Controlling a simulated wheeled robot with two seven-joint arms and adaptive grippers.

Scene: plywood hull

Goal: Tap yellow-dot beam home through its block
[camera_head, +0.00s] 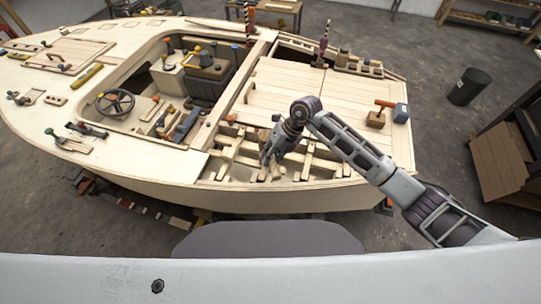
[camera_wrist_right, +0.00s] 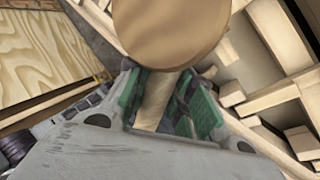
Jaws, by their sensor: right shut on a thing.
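My right gripper (camera_head: 268,154) reaches in from the right over the open framed bay of the plywood hull. In the wrist view the green finger pads of my right gripper (camera_wrist_right: 166,100) are shut on the pale handle of a wooden mallet (camera_wrist_right: 170,28). Its broad round tan head fills the top middle of that view and hides what lies behind it. Pale beams and blocks (camera_head: 300,160) cross the bay around the gripper. I cannot make out a yellow dot or tell which beam bears it. My left gripper is not in view.
A planked deck (camera_head: 285,95) lies behind the bay, with an orange-handled tool (camera_head: 378,117) and a blue-grey block (camera_head: 401,113) on it. A steering wheel (camera_head: 114,102) and a seat (camera_head: 207,75) stand left. A black bin (camera_head: 469,87) stands on the floor at right.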

